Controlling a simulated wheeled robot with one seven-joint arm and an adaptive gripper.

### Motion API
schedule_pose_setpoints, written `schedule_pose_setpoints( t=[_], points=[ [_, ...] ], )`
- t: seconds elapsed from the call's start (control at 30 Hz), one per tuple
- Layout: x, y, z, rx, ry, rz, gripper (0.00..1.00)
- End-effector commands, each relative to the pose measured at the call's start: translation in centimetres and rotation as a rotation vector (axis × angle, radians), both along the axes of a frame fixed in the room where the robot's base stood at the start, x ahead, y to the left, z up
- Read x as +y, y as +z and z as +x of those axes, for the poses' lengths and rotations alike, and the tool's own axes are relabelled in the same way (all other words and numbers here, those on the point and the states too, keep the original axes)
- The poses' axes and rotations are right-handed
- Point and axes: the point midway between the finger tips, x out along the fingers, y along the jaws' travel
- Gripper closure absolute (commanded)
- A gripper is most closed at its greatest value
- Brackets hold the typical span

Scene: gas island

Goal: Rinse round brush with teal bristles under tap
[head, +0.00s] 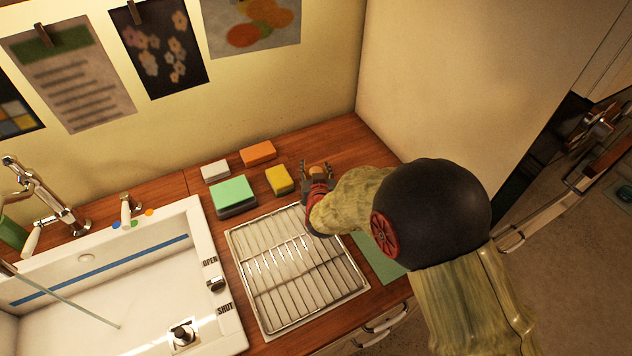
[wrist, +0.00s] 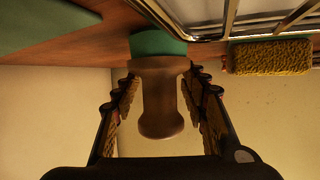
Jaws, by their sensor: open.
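The round brush (wrist: 160,100) shows in the wrist view with a brown, waisted handle and a band of teal bristles (wrist: 158,44) against the wooden counter. My gripper (wrist: 162,88) is open, with one finger on each side of the handle and a visible gap to it. In the head view my gripper (head: 317,168) is at the back of the counter behind the rack, with the brush's brown top (head: 319,167) between its fingers; the bristles are hidden there. The chrome tap (head: 36,188) stands at the far left, behind the white sink (head: 110,280).
A wire rack (head: 297,268) lies between the sink and my arm. White (head: 215,171), orange (head: 258,153), green-grey (head: 235,193) and yellow (head: 280,180) sponges sit behind it. A green mat (head: 378,258) lies right of the rack. A tall pale panel (head: 450,90) bounds the counter's right side.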

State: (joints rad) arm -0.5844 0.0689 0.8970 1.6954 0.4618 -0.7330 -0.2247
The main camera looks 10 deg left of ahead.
Motion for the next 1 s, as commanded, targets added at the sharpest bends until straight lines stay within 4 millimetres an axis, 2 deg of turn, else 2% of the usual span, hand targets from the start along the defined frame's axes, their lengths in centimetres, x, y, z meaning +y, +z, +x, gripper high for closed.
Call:
schedule_pose_setpoints(
  t=[0.13,0.87,1.0],
  points=[
    [-0.01,0.04,-0.02,0.000,0.000,0.000,0.57],
    [-0.01,0.03,-0.05,0.000,0.000,0.000,0.98],
    [-0.01,0.06,-0.04,0.000,0.000,0.000,1.00]
  ],
)
